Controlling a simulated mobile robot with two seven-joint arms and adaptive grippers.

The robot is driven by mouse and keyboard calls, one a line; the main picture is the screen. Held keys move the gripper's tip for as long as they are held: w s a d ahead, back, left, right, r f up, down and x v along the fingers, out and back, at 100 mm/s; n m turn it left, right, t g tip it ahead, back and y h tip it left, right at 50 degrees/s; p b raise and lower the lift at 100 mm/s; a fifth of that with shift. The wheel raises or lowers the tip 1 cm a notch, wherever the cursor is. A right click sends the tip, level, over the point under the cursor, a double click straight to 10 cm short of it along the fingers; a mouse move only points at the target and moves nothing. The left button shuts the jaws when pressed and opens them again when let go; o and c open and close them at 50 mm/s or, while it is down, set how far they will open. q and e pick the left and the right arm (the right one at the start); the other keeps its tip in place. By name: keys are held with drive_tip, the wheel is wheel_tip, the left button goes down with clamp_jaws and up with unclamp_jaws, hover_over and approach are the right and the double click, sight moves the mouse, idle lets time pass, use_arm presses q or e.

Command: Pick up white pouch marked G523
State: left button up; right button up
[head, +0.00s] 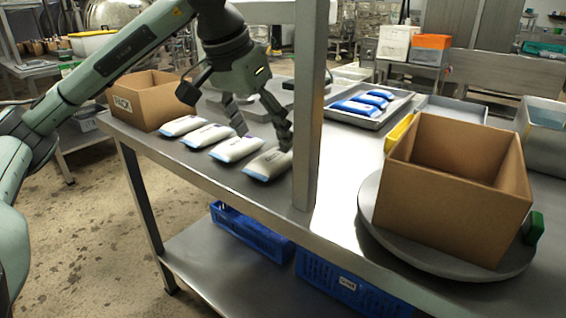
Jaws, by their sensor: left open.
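Several white pouches with blue ends lie in a row along the front of the steel table: one at the far left (182,126), one beside it (207,135), a third (235,149) and a rightmost one (266,165). Their markings are too small to read, so I cannot tell which is G523. My left gripper (264,138) is open and empty, pointing down, with its fingertips close to the far ends of the two rightmost pouches. I cannot tell whether it touches either. My right gripper is out of view.
A steel post (309,110) stands just right of the rightmost pouch. A cardboard box marked PACK (137,103) stands left. An open cardboard box (445,210) sits on a round turntable (425,258) at right. A tray (385,115) holds blue pouches (357,107). Blue crates (350,285) sit below.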

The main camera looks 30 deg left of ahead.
sight(273, 157)
use_arm(q)
drive_tip(key=x, duration=0.6)
drive_tip(key=shift+w, duration=0.2)
drive_tip(key=shift+r, duration=0.1)
drive_tip(key=c, duration=1.3)
drive_tip(key=shift+r, duration=0.1)
